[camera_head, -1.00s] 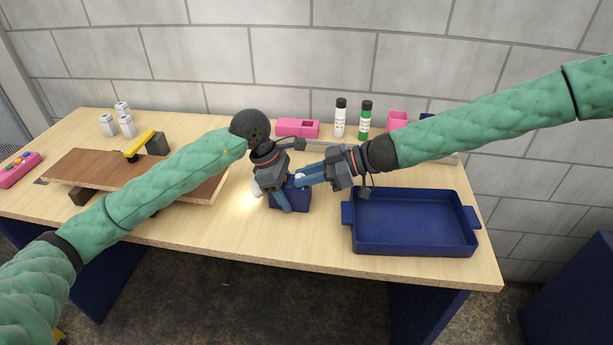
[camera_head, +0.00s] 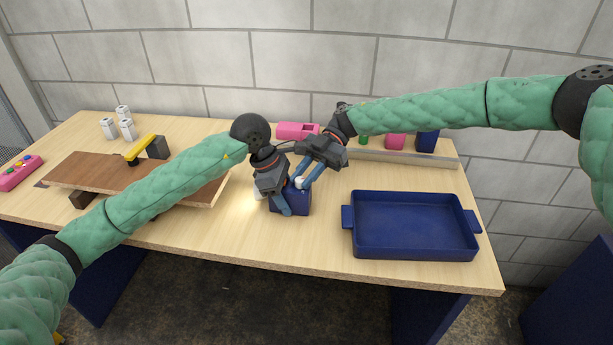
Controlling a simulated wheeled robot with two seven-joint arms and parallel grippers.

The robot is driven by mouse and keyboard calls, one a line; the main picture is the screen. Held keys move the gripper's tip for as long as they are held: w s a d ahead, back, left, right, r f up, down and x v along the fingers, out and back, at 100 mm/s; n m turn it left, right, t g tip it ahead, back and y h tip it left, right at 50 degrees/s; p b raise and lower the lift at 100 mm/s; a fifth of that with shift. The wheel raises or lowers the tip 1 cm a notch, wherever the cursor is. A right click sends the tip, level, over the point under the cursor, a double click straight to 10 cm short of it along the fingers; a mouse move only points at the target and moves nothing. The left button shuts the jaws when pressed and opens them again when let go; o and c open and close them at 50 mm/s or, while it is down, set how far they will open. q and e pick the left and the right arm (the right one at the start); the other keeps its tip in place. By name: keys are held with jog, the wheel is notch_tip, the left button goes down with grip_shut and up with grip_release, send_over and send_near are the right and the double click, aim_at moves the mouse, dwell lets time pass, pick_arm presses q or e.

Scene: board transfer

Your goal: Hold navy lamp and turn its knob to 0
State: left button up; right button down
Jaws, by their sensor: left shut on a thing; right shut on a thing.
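The navy lamp (camera_head: 299,204) stands on the table in front of my arms, partly covered by both grippers. A warm glow lies on the table to its left. My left gripper (camera_head: 283,207) is shut on the lamp's body from the left. My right gripper (camera_head: 301,184) is shut at the lamp's top, its blue fingers reaching down from the upper right. A small white part between these fingers looks like the knob; its pointer and any marks are too small or hidden to read.
An empty navy tray (camera_head: 413,252) stands at the right. A brown board (camera_head: 90,171) lies raised at the left, with a yellow-handled tool (camera_head: 141,147) by it. White canisters (camera_head: 127,129), a pink box (camera_head: 297,130) and a grey rail (camera_head: 400,158) are at the back.

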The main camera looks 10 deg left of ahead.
jog(key=n+h, duration=0.1)
jog(key=n+g+h, duration=0.1)
jog(key=shift+w+a+n+h, duration=0.2)
jog(key=shift+n+h, duration=0.1)
jog(key=shift+h, duration=0.1)
jog(key=shift+s, duration=0.1)
dwell(0.9)
jog(key=c, duration=1.2)
grip_release()
